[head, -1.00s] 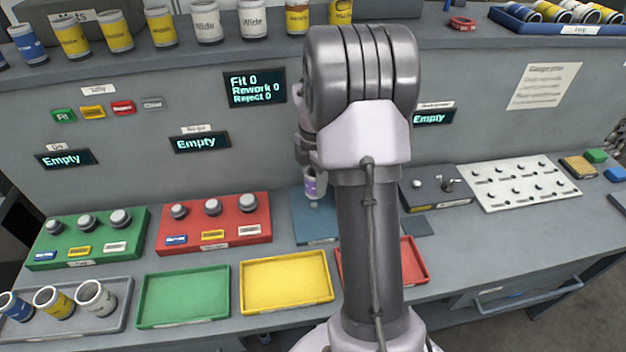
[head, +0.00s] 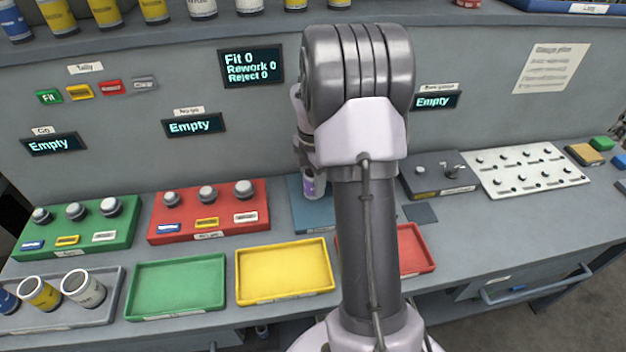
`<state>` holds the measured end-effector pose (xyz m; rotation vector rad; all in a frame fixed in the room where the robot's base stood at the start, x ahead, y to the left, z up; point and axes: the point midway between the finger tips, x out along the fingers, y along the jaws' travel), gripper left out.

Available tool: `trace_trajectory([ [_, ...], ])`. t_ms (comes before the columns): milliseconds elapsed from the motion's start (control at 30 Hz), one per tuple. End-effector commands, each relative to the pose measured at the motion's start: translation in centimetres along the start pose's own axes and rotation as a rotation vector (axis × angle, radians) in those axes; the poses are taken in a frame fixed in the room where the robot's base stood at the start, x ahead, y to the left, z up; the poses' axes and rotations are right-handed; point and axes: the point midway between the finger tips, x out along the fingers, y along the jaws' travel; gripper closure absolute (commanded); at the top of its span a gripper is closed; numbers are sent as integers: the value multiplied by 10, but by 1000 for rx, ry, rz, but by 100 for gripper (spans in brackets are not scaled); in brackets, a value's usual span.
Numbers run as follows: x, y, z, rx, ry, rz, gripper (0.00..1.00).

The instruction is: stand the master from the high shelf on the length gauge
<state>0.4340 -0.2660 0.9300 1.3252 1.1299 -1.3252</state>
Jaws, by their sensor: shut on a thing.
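My gripper (head: 307,168) is pointed down behind my arm, and the arm hides most of it. It is shut on a small cylinder with a purple band and a pale lower end, the master (head: 314,188). The master is upright in front of a blue-grey plate (head: 312,217) on the bench. I cannot tell whether it touches the plate. A dark grey unit with a knob and a small lever (head: 438,178) stands to the right, under a display reading "Empty" (head: 436,101). I cannot read which of these is the length gauge.
Green (head: 75,235) and red (head: 207,220) blocks with grey knobs stand to the left. Green (head: 177,287), yellow (head: 284,272) and red (head: 415,255) trays line the front. A white pegged board (head: 527,178) is at right. Labelled cylinders (head: 105,10) stand on the high shelf.

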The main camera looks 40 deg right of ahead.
Motion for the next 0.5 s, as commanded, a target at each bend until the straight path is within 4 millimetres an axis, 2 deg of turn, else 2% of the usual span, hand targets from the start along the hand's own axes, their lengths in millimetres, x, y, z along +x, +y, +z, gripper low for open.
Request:
trace_trajectory([
  [233, 1, 0, 0, 0, 0, 0, 100],
  [267, 1, 0, 0, 0, 0, 0, 52],
  [367, 1, 0, 0, 0, 0, 0, 32],
  [500, 1, 0, 0, 0, 0, 0, 30],
])
